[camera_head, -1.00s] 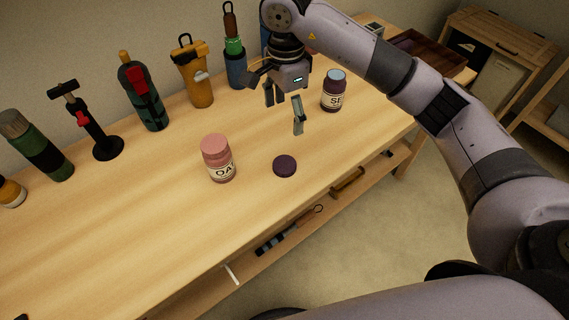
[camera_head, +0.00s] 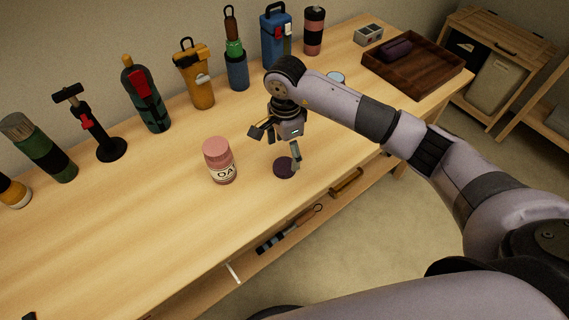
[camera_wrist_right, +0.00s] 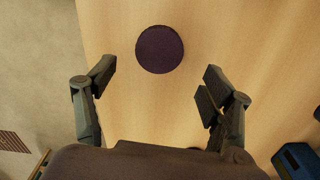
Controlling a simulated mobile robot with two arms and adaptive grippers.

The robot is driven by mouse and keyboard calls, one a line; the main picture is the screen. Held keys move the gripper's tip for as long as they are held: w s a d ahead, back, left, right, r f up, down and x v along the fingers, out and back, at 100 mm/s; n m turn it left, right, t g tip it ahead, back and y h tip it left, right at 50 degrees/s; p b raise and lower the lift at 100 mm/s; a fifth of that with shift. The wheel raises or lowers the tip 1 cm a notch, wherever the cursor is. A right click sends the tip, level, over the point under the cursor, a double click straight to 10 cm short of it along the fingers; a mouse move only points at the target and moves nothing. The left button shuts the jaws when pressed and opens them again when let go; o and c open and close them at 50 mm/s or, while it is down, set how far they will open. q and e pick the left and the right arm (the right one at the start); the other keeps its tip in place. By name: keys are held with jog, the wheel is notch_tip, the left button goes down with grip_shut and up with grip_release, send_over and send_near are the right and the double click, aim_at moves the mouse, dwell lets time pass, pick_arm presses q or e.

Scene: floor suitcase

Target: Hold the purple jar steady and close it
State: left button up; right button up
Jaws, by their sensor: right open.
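The round dark purple lid (camera_head: 282,170) lies flat on the wooden table, and also shows in the right wrist view (camera_wrist_right: 159,49). My right gripper (camera_head: 280,150) is open and empty, low over the table at the lid. In the right wrist view its fingertips (camera_wrist_right: 160,70) are spread wide, one to each side of the lid, with the lid a little ahead of them. The purple jar stands behind my right arm, and only its open, pale blue top (camera_head: 336,76) shows above the arm. My left gripper is not in view.
A pink jar (camera_head: 220,162) with its lid on stands left of the purple lid. Several bottles and tools line the back edge. A brown tray (camera_head: 430,85) holding a dark purple item stands at the far right.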

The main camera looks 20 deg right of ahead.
aim_at(285, 165)
jog(key=shift+f, duration=0.1)
notch_tip(285, 165, down, 4)
jog(key=shift+s+a+f+p, duration=0.1)
jog(key=shift+s+a+p, duration=0.05)
jog(key=shift+p, duration=0.6)
jog(key=shift+f, duration=0.5)
jog(key=shift+c, duration=0.2)
jog(key=c, duration=0.8)
